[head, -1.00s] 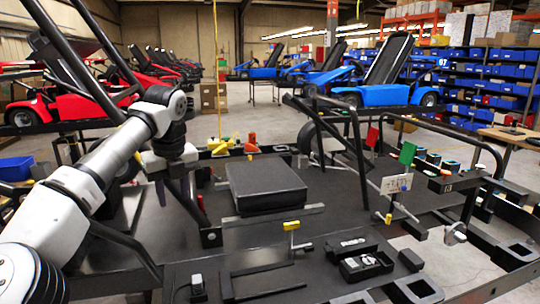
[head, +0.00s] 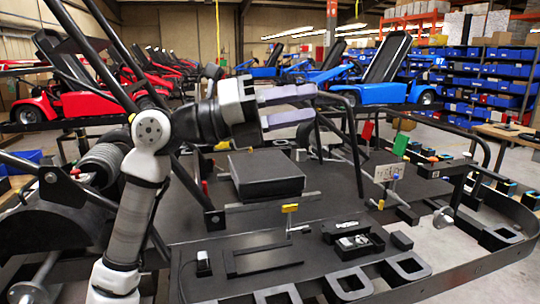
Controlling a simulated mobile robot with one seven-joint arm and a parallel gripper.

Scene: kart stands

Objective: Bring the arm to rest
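My gripper (head: 305,105) shows in the head view at the upper middle, at the end of my raised arm. Its two pale grey fingers point to the right and stand apart, with a clear gap and nothing between them. My white and black arm (head: 145,185) rises from the bottom left and bends right at the elbow. In the picture the gripper is above the black square block (head: 266,177) on the kart stand, and it appears well clear of it.
The dark kart stand deck (head: 350,210) carries a black box with an open compartment (head: 352,240), a yellow-topped lever (head: 289,208) and a small white sign (head: 388,172). Slanted black bars (head: 182,190) pass close to my arm. Blue karts (head: 385,85) and red karts (head: 75,85) stand behind.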

